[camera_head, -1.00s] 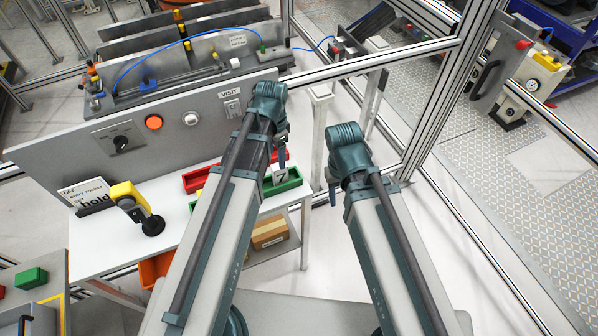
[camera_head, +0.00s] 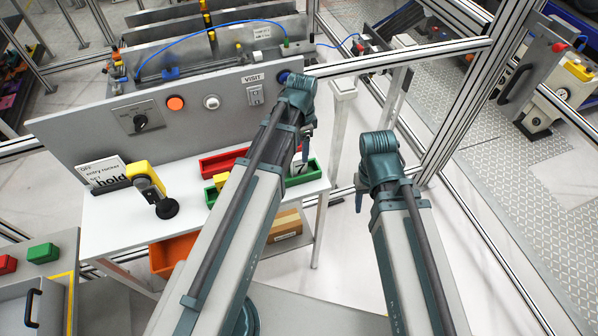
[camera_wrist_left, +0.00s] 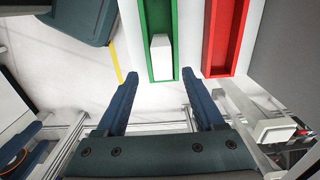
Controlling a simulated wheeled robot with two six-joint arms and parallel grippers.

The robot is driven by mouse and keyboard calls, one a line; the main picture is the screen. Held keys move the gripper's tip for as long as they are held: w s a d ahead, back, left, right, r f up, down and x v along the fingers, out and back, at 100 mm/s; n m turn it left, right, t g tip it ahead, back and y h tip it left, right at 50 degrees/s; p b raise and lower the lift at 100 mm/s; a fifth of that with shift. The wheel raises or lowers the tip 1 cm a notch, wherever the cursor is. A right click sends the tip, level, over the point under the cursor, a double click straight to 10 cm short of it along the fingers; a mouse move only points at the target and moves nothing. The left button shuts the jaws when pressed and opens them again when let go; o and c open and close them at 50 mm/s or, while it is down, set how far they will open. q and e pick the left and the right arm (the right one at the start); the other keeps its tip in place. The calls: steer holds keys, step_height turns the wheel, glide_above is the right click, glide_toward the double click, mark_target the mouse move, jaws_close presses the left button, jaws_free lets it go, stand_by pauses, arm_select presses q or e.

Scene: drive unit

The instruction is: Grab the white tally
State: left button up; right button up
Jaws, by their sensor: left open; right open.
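The white tally (camera_wrist_left: 160,58) stands in the green bin (camera_wrist_left: 172,18) in the left wrist view. In the head view a pale piece of it (camera_head: 299,169) shows in the green bin (camera_head: 313,172), largely hidden by my left arm. My left gripper (camera_wrist_left: 160,74) is open, with its two blue fingers on either side of the tally's near end in the picture. Nothing is between them; I cannot tell the height gap. In the head view the left gripper (camera_head: 305,152) points down over the green bin. My right gripper (camera_head: 359,201) hangs to the right of the table, its fingers barely visible.
A red bin (camera_head: 222,162) lies behind the green one. A grey panel (camera_head: 90,136) with a knob and buttons stands at the table's back edge. A cardboard box (camera_head: 286,228) is below.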

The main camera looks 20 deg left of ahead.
mark_target(299, 163)
arm_select(q)
steer(key=shift+a+f+b, duration=0.2)
steer(key=shift+f+b, duration=1.65)
steer(key=shift+f, duration=0.25)
steer(key=shift+a+f+b, duration=0.15)
steer(key=shift+f+b, duration=1.65)
steer(key=shift+f, duration=0.3)
steer(key=shift+r, duration=0.1)
jaws_close()
